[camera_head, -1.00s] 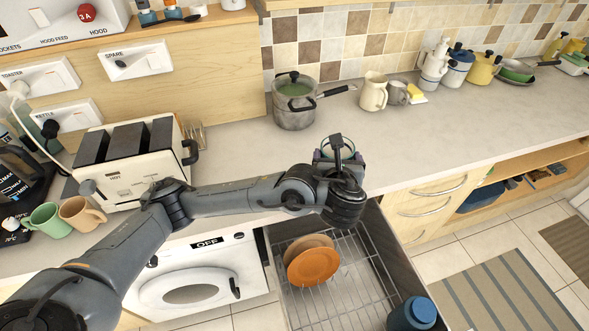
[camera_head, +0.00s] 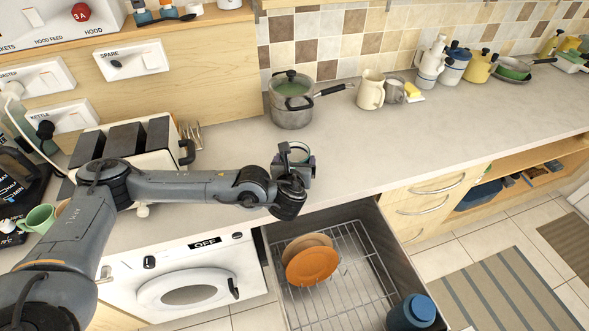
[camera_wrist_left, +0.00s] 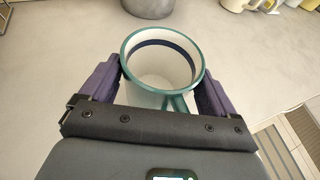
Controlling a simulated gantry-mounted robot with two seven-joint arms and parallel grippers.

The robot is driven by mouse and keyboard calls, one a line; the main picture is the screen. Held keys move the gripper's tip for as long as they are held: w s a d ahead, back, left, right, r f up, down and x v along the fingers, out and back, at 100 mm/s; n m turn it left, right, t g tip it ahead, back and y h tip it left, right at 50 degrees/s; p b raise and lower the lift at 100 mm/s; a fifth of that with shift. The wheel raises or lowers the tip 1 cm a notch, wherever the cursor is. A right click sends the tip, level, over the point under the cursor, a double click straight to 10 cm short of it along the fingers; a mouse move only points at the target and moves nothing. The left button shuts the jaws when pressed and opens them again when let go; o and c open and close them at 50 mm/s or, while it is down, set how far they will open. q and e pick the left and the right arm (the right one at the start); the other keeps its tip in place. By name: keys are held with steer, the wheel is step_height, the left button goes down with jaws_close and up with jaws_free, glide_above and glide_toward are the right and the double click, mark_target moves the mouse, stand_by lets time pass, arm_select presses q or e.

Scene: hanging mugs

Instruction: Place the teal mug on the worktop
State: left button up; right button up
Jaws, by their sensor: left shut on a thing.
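The teal mug (camera_wrist_left: 160,90) is held upright between the two purple finger pads of my left gripper (camera_wrist_left: 158,88) in the left wrist view. It has a teal rim and handle and a white inside with a dark band. In the head view the left gripper (camera_head: 296,165) is over the front part of the grey worktop (camera_head: 370,145), and the mug (camera_head: 305,160) is mostly hidden behind it. I cannot tell whether the mug's base touches the worktop. My right gripper does not show.
A pot (camera_head: 292,105) stands behind the gripper, and a toaster (camera_head: 130,150) is to the left. A cream jug (camera_head: 370,90) and a grey mug (camera_head: 394,92) stand at the back. Below is an open drawer rack with an orange plate (camera_head: 313,265) and a blue container (camera_head: 413,312). The worktop to the right is clear.

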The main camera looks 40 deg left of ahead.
arm_select(q)
steer(key=shift+f+b, duration=0.35)
steer(key=shift+f, duration=1)
steer(key=shift+f, duration=0.1)
steer(key=shift+f+b, duration=0.15)
steer(key=shift+b, duration=0.15)
steer(key=o, duration=1.1)
steer(key=shift+r+p, duration=0.3)
steer(key=v, duration=1.2)
steer(key=shift+p, duration=0.45)
